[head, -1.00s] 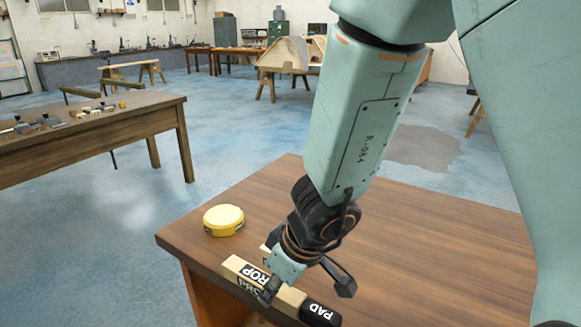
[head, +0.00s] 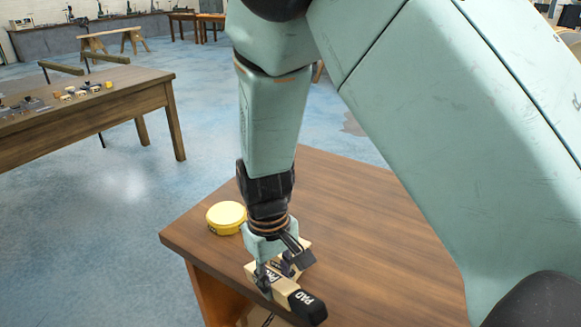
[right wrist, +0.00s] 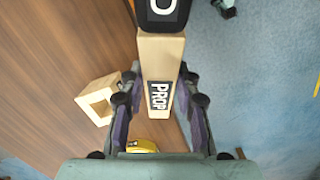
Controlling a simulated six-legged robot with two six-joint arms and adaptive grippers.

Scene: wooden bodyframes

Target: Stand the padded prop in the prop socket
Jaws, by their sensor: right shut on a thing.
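The padded prop (head: 263,281) is a pale wooden bar marked PROP with a black end (head: 308,304) marked PAD. It lies roughly level at the near left edge of the brown table. My right gripper (head: 276,274) is shut on its wooden part; the right wrist view shows the fingers (right wrist: 160,100) on both sides of the bar. The prop socket, a pale wooden block with a square opening (right wrist: 85,100), is beside the prop in the right wrist view. In the head view the block (head: 306,246) is partly hidden behind the gripper. My left gripper is not in view.
A round yellow tape measure (head: 226,217) lies on the table just left of my right gripper. The table top (head: 370,235) is clear to the right. Another table (head: 125,92) with small items stands at the back left, across the blue floor.

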